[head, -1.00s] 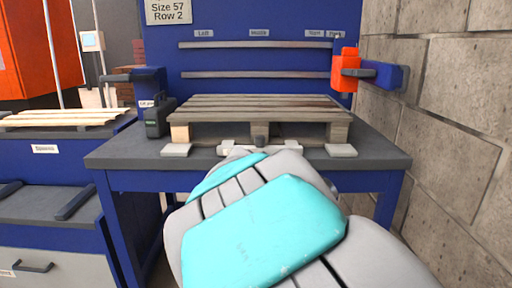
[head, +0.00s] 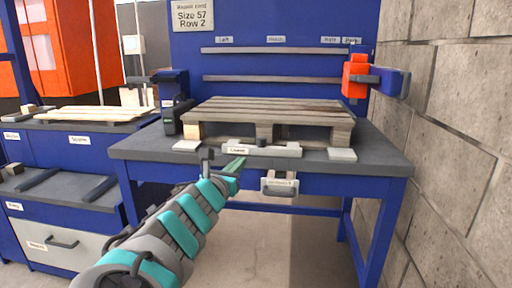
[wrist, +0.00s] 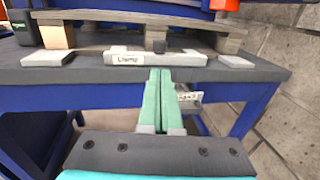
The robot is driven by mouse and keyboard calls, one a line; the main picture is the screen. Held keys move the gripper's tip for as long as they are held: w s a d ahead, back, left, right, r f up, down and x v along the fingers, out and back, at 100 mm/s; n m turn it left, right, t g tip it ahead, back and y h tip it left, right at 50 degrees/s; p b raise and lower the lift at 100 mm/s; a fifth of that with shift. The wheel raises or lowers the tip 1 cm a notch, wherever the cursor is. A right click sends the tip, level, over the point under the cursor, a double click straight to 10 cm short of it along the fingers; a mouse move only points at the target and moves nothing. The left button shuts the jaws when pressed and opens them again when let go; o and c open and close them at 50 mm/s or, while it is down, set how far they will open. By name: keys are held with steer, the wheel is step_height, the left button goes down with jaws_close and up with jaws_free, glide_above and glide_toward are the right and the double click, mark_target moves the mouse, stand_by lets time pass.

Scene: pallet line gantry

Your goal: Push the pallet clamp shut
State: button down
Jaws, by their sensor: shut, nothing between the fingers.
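The wooden pallet (head: 270,112) lies on the grey workbench top. The clamp (head: 262,149), a pale bar with a label reading "Clamp" and a dark knob, sits at the bench's front edge, before the pallet's middle block. It also shows in the wrist view (wrist: 185,58). My gripper (head: 237,165) is in front of the bench edge, just left of and below the clamp's middle in the head view. In the wrist view my gripper's teal fingers (wrist: 160,80) are together and empty, pointing at the clamp's front. I cannot tell whether they touch it.
Pale pads (head: 342,154) lie on the bench at either side of the clamp. A small labelled box (head: 280,183) hangs under the front edge. An orange and blue fixture (head: 358,76) is on the right by the block wall (head: 445,140). Another bench (head: 80,140) stands left.

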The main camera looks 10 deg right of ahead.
mark_target(260, 142)
steer(key=x, duration=1.4)
steer(key=shift+f+p, duration=0.1)
steer(key=shift+p, duration=0.3)
steer(key=shift+d, duration=0.1)
